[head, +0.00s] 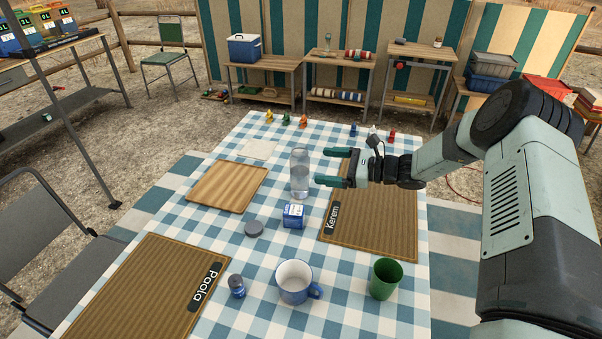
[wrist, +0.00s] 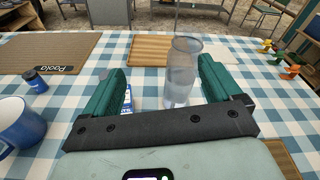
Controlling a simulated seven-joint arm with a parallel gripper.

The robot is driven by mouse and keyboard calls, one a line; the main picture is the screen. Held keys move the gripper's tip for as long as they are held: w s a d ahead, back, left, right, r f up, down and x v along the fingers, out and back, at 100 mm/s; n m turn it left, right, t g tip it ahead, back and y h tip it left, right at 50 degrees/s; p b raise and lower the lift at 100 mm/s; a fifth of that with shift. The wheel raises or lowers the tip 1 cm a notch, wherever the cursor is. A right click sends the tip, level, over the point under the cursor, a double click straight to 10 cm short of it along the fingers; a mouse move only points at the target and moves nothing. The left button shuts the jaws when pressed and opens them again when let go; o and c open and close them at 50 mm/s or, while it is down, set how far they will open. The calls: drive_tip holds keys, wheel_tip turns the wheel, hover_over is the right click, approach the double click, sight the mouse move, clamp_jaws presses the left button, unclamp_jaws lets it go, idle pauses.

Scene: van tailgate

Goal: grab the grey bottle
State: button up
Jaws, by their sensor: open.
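A clear, greyish bottle (head: 299,174) stands upright on the checked tablecloth near the middle of the table. It looks partly filled with water. My gripper (head: 322,166) is open and level, just to the right of the bottle, its fingers pointing left towards it. In the wrist view the bottle (wrist: 181,72) shows between the two green fingers (wrist: 160,85), nearer the right one. Its base is partly hidden by the gripper's dark crossbar. I cannot tell whether either finger touches it.
A blue-and-white box (head: 294,216) stands close in front of the bottle, with a grey disc (head: 254,229) beside it. A white mug (head: 296,282), green cup (head: 384,279) and small blue jar (head: 237,286) stand nearer. A wooden board (head: 228,187) lies left; small coloured figures (head: 286,119) stand behind.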

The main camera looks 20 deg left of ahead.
sight(307, 172)
drive_tip(key=f+m+t, duration=0.1)
drive_tip(key=f, duration=0.1)
drive_tip(key=w+f+m+t+y, duration=0.1)
drive_tip(key=f+m, duration=0.1)
drive_tip(key=f, duration=0.1)
drive_tip(key=w+f+m+t, duration=0.1)
drive_tip(key=f, duration=0.1)
drive_tip(key=shift+f+m, duration=0.25)
drive_tip(key=shift+m, duration=0.15)
drive_tip(key=x, duration=1)
drive_tip(key=shift+w+a+r, duration=0.15)
drive_tip(key=shift+w, duration=0.2)
drive_tip(key=c, duration=1.1)
drive_tip(key=shift+c, duration=0.9)
drive_tip(key=shift+r, duration=0.15)
